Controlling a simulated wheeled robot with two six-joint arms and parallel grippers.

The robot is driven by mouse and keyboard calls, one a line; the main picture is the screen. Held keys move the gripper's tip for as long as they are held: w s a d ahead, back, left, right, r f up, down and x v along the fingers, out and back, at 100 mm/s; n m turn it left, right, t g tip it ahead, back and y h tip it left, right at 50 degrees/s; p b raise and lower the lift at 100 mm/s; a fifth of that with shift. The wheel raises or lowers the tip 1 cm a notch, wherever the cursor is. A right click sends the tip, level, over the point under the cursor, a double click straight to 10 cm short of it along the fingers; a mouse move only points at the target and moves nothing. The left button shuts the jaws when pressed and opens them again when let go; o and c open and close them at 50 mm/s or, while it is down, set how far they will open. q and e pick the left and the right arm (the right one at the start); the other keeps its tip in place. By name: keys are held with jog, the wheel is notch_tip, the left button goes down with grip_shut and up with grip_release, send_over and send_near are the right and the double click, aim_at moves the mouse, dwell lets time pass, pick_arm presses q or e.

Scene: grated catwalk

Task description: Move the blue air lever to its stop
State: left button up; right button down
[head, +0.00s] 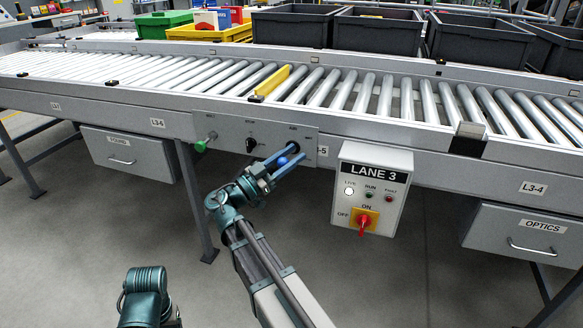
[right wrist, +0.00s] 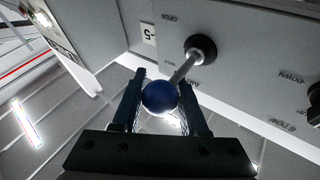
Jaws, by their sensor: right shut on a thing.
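The blue air lever (head: 282,161) has a round blue knob on a metal stem. It sticks out from a grey control panel (head: 220,135) on the conveyor's side rail. My right gripper (head: 284,162) is shut on the knob. In the right wrist view the blue knob (right wrist: 160,97) sits between the two dark fingers of the right gripper (right wrist: 162,92). The stem runs up and right to a black round collar (right wrist: 200,50) on the panel. Small lettering is beside the collar. My left gripper is not in view.
A green knob (head: 201,146) and a black rotary knob (head: 251,145) share the panel. The LANE 3 box (head: 374,180) with a red switch (head: 364,224) hangs to the right. Drawers (head: 125,150) hang below the rail. The floor in front is clear.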

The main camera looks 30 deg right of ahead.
jog(key=shift+d+f+m+g+h+b, duration=0.1)
jog(key=shift+f+m+g+h+b, duration=0.35)
jog(key=shift+m+g+h+b, duration=0.55)
jog(key=shift+f+m+g+h+b, duration=0.25)
jog(key=shift+f+m+g+b, duration=0.3)
jog(key=shift+m+b, duration=0.8)
jog(key=shift+d+f+m+g+h+b, duration=0.1)
jog(key=shift+f+m+g+h+b, duration=0.25)
jog(key=shift+m+g+h+b, duration=0.8)
jog(key=shift+n+t+y+b, duration=0.3)
jog(key=shift+n+y+b, duration=0.1)
jog(key=shift+y, duration=0.1)
jog(key=shift+c, duration=2.3)
grip_release()
jog(key=w+a+f+b, duration=0.2)
jog(key=a+f+b, duration=0.1)
jog(key=a, duration=1.3)
